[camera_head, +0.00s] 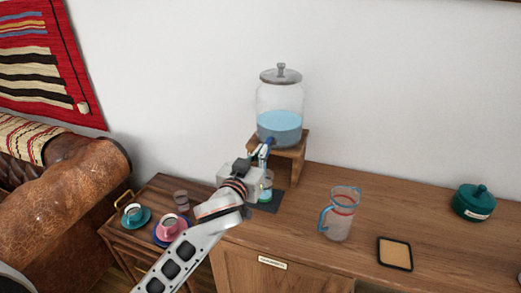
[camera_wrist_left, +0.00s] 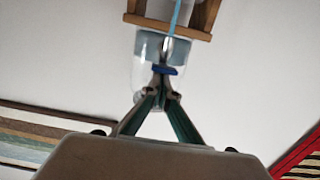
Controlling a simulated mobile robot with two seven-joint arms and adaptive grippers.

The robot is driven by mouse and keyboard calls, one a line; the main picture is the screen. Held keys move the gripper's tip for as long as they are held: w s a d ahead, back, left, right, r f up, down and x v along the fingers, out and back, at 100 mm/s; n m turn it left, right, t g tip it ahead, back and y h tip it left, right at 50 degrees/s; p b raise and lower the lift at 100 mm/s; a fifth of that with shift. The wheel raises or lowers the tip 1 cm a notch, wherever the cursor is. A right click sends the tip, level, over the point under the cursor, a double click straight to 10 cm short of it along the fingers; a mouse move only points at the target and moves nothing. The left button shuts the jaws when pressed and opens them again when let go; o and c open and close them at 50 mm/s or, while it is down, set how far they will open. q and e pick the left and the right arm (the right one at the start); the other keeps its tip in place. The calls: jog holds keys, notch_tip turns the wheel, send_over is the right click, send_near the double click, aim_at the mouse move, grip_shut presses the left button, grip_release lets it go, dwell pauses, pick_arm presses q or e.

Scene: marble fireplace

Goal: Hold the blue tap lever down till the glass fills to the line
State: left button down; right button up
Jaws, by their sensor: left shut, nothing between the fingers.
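The glass water dispenser (camera_head: 280,118), part full of blue water, stands on a wooden stand (camera_head: 291,151). Its blue tap lever (camera_head: 268,141) is at the front; the wrist view, upside down, shows the lever (camera_wrist_left: 165,70) at my fingertips. My left gripper (camera_head: 262,154) is shut and empty, its tips (camera_wrist_left: 161,88) at the lever, seemingly touching it. A light-blue stream (camera_wrist_left: 175,16) runs from the tap. The drinking glass (camera_head: 267,186) stands below on a dark mat, partly hidden behind my gripper; its level against the line is unclear. My right gripper is out of view.
A pitcher with a blue handle (camera_head: 339,214), a black-rimmed coaster (camera_head: 395,253) and a green lidded pot (camera_head: 474,202) stand to the right on the cabinet (camera_head: 300,235). A leather armchair (camera_head: 65,190) is left.

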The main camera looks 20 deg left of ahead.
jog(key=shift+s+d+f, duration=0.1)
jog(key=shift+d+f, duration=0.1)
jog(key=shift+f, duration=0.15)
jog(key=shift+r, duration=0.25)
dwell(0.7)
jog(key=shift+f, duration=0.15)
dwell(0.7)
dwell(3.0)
